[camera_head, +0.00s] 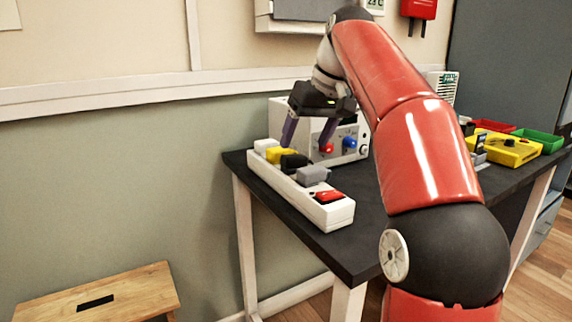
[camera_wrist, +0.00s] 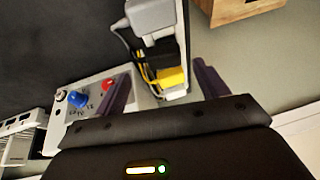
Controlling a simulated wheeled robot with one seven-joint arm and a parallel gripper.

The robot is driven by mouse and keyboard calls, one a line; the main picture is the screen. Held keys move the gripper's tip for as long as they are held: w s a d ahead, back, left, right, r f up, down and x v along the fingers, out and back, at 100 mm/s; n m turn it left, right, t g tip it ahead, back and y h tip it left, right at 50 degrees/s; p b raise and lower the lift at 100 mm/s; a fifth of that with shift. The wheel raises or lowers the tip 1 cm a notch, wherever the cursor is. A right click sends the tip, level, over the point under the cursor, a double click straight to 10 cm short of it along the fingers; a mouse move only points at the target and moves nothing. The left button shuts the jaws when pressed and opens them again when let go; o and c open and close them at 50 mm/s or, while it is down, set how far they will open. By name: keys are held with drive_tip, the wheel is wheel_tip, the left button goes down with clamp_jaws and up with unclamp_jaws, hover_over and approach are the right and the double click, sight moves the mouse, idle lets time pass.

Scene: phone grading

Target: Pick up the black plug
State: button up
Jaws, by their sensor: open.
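The black plug (camera_head: 293,163) sits in a white power strip (camera_head: 335,213) at the table's left edge, between a yellow plug (camera_head: 279,155) and a grey plug (camera_head: 313,175). My gripper (camera_head: 307,138) is open and empty, pointing down above the strip, its two purple fingers apart. In the wrist view the black plug (camera_wrist: 166,51) shows beyond the fingertips (camera_wrist: 163,73), between the grey plug (camera_wrist: 154,15) and the yellow plug (camera_wrist: 172,78). The fingers do not appear to touch it. Its lower part is hidden by its neighbours.
A white plug (camera_head: 266,145) sits at the strip's far end and a red switch (camera_head: 329,196) at its near end. A white box with red and blue knobs (camera_head: 349,143) stands close behind. A wooden stool (camera_head: 100,297) stands below.

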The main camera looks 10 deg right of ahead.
sight(296, 156)
drive_tip(key=x, duration=0.2)
drive_tip(key=b+x, duration=0.1)
drive_tip(key=x, duration=0.1)
drive_tip(key=b+x, duration=0.1)
drive_tip(key=x, duration=0.1)
drive_tip(key=shift+s+a, duration=0.2)
drive_tip(key=shift+a, duration=0.1)
drive_tip(key=shift+r, duration=0.1)
drive_tip(key=c, duration=1.3)
wheel_tip(296, 156, up, 9)
drive_tip(key=p, duration=0.5)
drive_tip(key=shift+r, duration=0.25)
drive_tip(key=shift+t+h, duration=0.5)
drive_tip(key=shift+t, duration=0.1)
wheel_tip(296, 156, down, 7)
drive_tip(key=b, duration=0.7)
drive_tip(key=shift+s+a+r+b, duration=0.1)
drive_tip(key=shift+b, duration=0.25)
